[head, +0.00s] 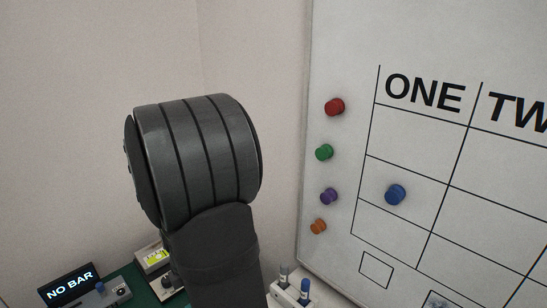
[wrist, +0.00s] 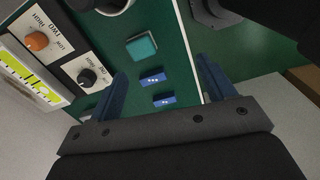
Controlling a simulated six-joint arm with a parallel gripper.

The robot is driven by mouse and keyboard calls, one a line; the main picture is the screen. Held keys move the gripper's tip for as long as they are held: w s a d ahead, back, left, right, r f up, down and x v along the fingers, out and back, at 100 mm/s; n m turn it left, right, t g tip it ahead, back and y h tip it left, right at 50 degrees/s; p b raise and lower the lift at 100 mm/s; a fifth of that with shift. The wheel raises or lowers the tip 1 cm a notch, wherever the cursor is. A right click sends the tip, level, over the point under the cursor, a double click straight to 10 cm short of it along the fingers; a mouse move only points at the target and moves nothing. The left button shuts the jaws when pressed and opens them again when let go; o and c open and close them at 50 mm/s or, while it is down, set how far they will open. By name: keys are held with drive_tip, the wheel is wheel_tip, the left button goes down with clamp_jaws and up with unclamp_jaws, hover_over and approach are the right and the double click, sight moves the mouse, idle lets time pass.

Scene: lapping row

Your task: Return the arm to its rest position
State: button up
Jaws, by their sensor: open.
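My gripper (wrist: 162,66) shows in the wrist view, with its two blue fingers spread wide apart and nothing held between them. Beyond the fingers lies the green tabletop (wrist: 178,60), with a teal block (wrist: 141,46) and two small blue pieces (wrist: 153,78) lying on it. The fingers appear apart from these things. In the head view my dark arm (head: 205,150) stands raised in front of the pale walls, and the gripper itself is out of sight there.
A whiteboard (head: 345,60) with several coloured magnets fills the right of the head view. A "NO BAR" display (head: 70,289) and a pen holder (head: 288,296) stand low in front. The wrist view shows panels with an orange knob (wrist: 37,41) and a black knob (wrist: 87,77).

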drive_tip(key=s+a+m, duration=0.1)
drive_tip(key=a+m, duration=0.4)
drive_tip(key=a, duration=0.4)
drive_tip(key=s+a+m, duration=0.2)
drive_tip(key=a+m, duration=0.4)
drive_tip(key=a, duration=0.3)
drive_tip(key=shift+s+a+f, duration=0.15)
drive_tip(key=shift+s+a, duration=0.15)
drive_tip(key=shift+a, duration=0.05)
drive_tip(key=o, duration=0.5)
drive_tip(key=w+d+r+n, duration=0.3)
drive_tip(key=d+r+n, duration=0.3)
drive_tip(key=d+r, duration=0.15)
drive_tip(key=w+d+r+n, duration=0.3)
drive_tip(key=d+r+n, duration=0.3)
drive_tip(key=d, duration=0.2)
wheel_tip(320, 180, down, 10)
drive_tip(key=shift+d+f, duration=0.1)
drive_tip(key=shift+f, duration=0.1)
